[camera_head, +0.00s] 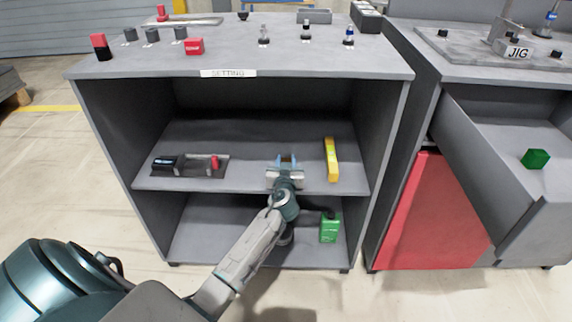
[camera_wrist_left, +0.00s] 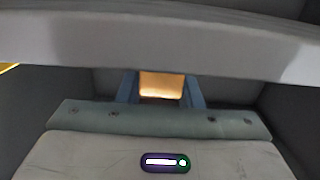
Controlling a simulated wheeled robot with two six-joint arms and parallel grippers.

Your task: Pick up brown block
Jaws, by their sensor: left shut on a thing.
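My left gripper (camera_head: 286,161) reaches into the open front of the grey cabinet, by the front part of its middle shelf. In the left wrist view, its two blue fingers (camera_wrist_left: 160,92) stand on either side of a brown block (camera_wrist_left: 161,85), which looks bright orange-tan there. The gripper is shut on this block. In the head view I cannot make out the block, which is hidden by or too small between the fingers. Whether the block touches a surface cannot be told. My right gripper is in neither view.
The middle shelf (camera_head: 250,140) also holds a yellow level (camera_head: 331,160) to the right and a dark tray with tools (camera_head: 190,166) to the left. A green box (camera_head: 329,228) stands on the lower shelf. The cabinet top (camera_head: 240,60) overhangs the gripper. An open drawer (camera_head: 500,180) juts out at right.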

